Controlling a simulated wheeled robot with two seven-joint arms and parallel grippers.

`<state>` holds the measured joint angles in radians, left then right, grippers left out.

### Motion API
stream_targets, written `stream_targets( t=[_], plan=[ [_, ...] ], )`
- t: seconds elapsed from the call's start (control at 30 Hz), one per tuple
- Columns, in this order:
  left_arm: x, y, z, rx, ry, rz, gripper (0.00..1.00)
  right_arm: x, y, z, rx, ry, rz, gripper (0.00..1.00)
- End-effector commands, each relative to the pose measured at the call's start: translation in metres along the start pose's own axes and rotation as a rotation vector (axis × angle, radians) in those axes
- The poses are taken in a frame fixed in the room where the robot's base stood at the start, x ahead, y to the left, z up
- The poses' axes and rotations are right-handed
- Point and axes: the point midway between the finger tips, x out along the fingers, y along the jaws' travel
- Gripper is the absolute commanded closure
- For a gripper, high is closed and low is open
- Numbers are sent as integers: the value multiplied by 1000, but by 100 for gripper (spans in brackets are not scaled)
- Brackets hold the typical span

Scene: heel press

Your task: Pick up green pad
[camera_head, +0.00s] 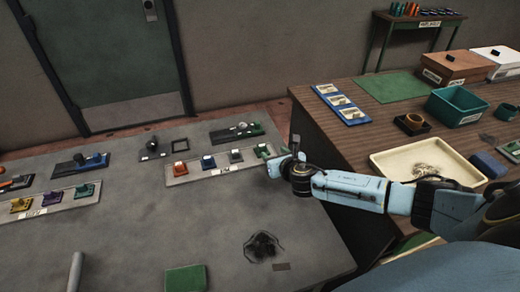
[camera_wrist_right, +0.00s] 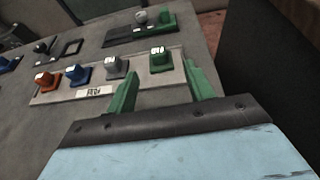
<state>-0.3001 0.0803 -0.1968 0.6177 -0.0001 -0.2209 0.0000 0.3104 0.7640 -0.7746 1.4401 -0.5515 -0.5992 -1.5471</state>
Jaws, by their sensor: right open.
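A small green pad (camera_head: 262,151) stands at the right end of a pale grey rack (camera_head: 215,172) on the grey table. The same green pad (camera_wrist_right: 160,60) shows in the right wrist view, at the end of a row with orange, blue and grey pads on the rack (camera_wrist_right: 95,88). My right gripper (camera_head: 279,162) is beside the rack's right end. In the wrist view, the green fingers of my right gripper (camera_wrist_right: 162,88) are spread, with nothing between them; the pad lies just beyond the fingertips. My left gripper is not in view.
A grey pad (camera_head: 236,156) is the green pad's nearest neighbour. Behind the rack is a dark green fixture (camera_head: 236,133). A green square (camera_head: 186,279) lies at the front. A wooden table (camera_head: 385,140) with a cream tray (camera_head: 385,158) stands right. The table's middle is mostly clear.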

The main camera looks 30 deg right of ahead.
Motion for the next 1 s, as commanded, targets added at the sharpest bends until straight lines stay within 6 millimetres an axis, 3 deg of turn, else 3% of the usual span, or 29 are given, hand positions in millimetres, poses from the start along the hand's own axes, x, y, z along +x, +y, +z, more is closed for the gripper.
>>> stream_targets(
  t=[0.07,0.17,0.53,0.8,1.0],
  plan=[
    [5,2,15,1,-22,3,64,15,1,-1,2,-1,-1,47],
    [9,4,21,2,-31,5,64,30,1,-1,3,-1,-1,47],
    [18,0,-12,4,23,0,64,53,3,-1,4,-1,1,47],
    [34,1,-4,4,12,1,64,87,6,-4,4,-1,-2,47],
    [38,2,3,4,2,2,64,97,6,-2,3,0,0,47]
  ],
)
